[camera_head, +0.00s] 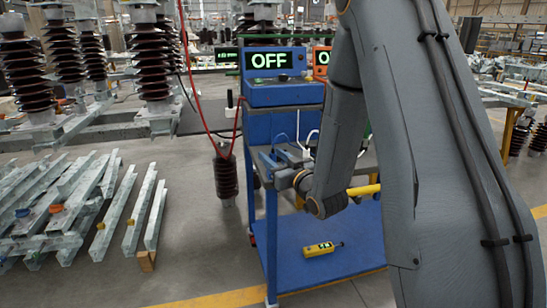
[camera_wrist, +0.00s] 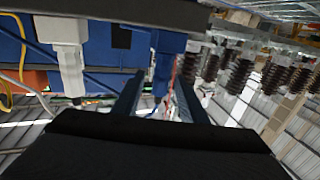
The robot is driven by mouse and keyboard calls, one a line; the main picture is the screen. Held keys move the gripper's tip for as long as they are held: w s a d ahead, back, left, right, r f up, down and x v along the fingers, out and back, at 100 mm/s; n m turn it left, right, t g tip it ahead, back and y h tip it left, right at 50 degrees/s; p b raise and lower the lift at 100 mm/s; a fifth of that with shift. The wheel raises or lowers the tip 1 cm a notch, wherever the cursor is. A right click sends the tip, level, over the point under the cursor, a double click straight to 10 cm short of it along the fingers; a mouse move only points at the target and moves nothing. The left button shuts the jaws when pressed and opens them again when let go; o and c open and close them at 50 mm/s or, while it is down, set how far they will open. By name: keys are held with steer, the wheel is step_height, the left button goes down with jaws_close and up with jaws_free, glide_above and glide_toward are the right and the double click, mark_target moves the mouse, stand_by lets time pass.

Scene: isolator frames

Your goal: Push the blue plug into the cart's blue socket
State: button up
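The blue cart (camera_head: 262,130) stands in the middle of the head view, with a blue box (camera_head: 285,92) on top whose display reads OFF. My gripper (camera_head: 272,160) is at the cart's left side, at mid-height below the box. In the wrist view its two fingers (camera_wrist: 158,98) stand apart with no held object visible between them. A thin blue cable loop (camera_head: 279,138) shows just above the gripper. I cannot make out the blue plug or the blue socket for certain. A dark square patch (camera_wrist: 121,37) shows on a blue surface in the wrist view.
An orange box (camera_head: 321,62) stands beside the blue one. A white cable (camera_head: 311,138) hangs at the cart. A yellow device (camera_head: 322,248) lies on the lower shelf (camera_head: 350,235). Metal beams (camera_head: 130,225) lie on the left. Red cables hang left of the cart.

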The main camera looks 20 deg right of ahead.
steer(key=shift+s, duration=0.1)
steer(key=v, duration=0.7)
steer(key=shift+s, duration=0.3)
steer(key=shift+d, duration=0.1)
steer(key=s+d+f+m+g+h+p, duration=0.15)
steer(key=s+f+g+h+p, duration=0.3)
steer(key=s+g, duration=0.55)
steer(key=s+a+r+g+p, duration=0.1)
steer(key=s+g, duration=0.1)
steer(key=s, duration=0.4)
steer(key=s+a+r+m+g+p, duration=0.1)
steer(key=s+r+g, duration=0.1)
steer(key=s, duration=0.4)
steer(key=s+a+r+g+p, duration=0.1)
steer(key=s+r+g, duration=0.1)
steer(key=s, duration=0.4)
steer(key=shift+a+g, duration=0.4)
steer(key=shift+g, duration=0.3)
